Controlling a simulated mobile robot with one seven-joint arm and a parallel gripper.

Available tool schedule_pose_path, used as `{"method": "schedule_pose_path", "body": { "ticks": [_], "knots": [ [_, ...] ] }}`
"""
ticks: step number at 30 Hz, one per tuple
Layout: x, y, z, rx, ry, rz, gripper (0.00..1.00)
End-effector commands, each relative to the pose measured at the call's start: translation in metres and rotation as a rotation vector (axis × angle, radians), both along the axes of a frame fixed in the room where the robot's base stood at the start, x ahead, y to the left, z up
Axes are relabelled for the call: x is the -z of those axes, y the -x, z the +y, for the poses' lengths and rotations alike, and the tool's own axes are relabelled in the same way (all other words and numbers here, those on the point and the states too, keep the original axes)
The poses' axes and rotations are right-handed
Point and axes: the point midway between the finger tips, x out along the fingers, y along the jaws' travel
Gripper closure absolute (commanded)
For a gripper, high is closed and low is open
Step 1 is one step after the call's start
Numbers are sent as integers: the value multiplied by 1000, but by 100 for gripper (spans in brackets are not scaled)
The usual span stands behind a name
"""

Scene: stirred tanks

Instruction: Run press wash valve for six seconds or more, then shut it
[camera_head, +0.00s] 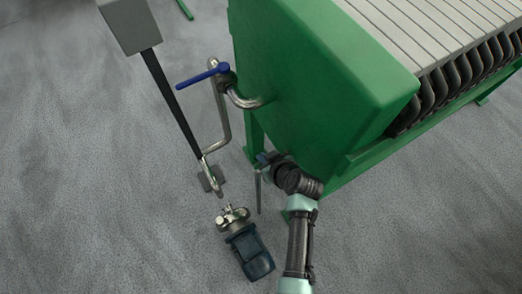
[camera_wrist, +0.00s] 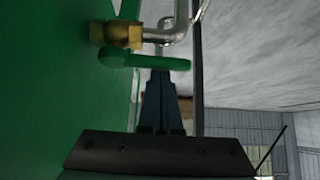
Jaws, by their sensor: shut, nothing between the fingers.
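In the wrist view a valve with a brass body (camera_wrist: 116,34) and a green lever handle (camera_wrist: 146,60) sits beside a green wall. The handle lies across the picture. My gripper (camera_wrist: 160,76) is shut and empty, its dark blue fingers pointing at the handle, with the tips close to it; whether they touch I cannot tell. In the head view my gripper (camera_head: 264,159) is low by the near end of the green press (camera_head: 300,70), and I cannot make out the green handle there. Another valve with a blue lever (camera_head: 203,75) is on the bent pipe higher up.
A steel pipe (camera_head: 222,118) runs down beside the press. A dark post with a grey box (camera_head: 130,22) stands to its left. A motor-driven pump (camera_head: 246,248) lies on the floor left of my arm. The grey floor (camera_head: 90,180) further left is clear.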

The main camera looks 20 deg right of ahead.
Motion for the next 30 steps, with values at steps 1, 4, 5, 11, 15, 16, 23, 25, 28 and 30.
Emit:
{"method": "schedule_pose_path", "body": {
  "ticks": [1,4,5,11,15,16,23,25,28,30],
  "knots": [
    [0,0,0,0,0,0,100],
    [0,0,0,0,0,0,100],
    [0,0,0,0,0,0,100],
    [2,9,-2,2,0,1,100],
    [2,15,-4,1,0,2,100],
    [2,15,-4,1,0,2,100],
    [2,16,-4,1,-1,4,100],
    [-1,19,-4,1,-1,4,100],
    [-10,25,-6,2,0,2,100],
    [-19,33,-7,2,1,1,100]
  ]
}}
